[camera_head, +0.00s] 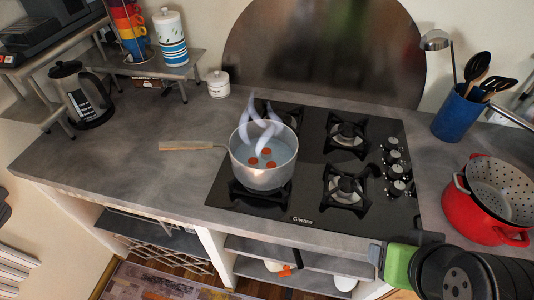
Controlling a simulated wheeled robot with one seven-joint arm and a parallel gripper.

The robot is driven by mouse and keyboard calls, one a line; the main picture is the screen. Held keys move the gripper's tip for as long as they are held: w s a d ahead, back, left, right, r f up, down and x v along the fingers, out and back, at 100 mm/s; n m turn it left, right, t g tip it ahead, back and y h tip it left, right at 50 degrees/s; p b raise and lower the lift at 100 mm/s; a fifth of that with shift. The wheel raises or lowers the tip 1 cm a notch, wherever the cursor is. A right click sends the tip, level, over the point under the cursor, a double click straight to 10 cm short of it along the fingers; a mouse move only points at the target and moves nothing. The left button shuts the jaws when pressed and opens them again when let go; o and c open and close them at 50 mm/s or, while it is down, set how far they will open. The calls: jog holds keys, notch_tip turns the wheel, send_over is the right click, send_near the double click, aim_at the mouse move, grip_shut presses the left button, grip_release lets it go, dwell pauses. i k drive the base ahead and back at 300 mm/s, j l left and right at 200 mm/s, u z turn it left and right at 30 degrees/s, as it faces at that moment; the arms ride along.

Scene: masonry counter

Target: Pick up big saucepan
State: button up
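The big saucepan (262,163) is a silver metal pot with a long light wooden handle (188,146) pointing left. It stands upright on the front left burner of the black hob, and the handle reaches out over the grey counter. Liquid with several orange slices fills it, and white steam rises from it. My gripper (381,258) is at the lower right, by the counter's front edge, with green and black parts showing. It is well to the right of the saucepan and apart from it. Its fingers are too small and hidden to tell whether they are open.
The black hob (310,205) has other burners, uncovered, and knobs on its right. A red pot (480,220) holding a colander (503,190) stands at the right. A blue utensil holder (457,117) is behind it. A kettle (82,95) stands far left. The counter left of the hob (120,165) is clear.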

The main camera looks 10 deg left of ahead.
aim_at(284, 147)
jog(key=z, duration=1.25)
jog(key=u, duration=2.35)
jog(key=i+j+u, duration=0.2)
jog(key=j, duration=0.25)
jog(key=i+j+u, duration=0.1)
jog(key=j+u, duration=0.15)
jog(key=j, duration=0.15)
jog(key=i+j+u, duration=0.2)
jog(key=j, duration=0.2)
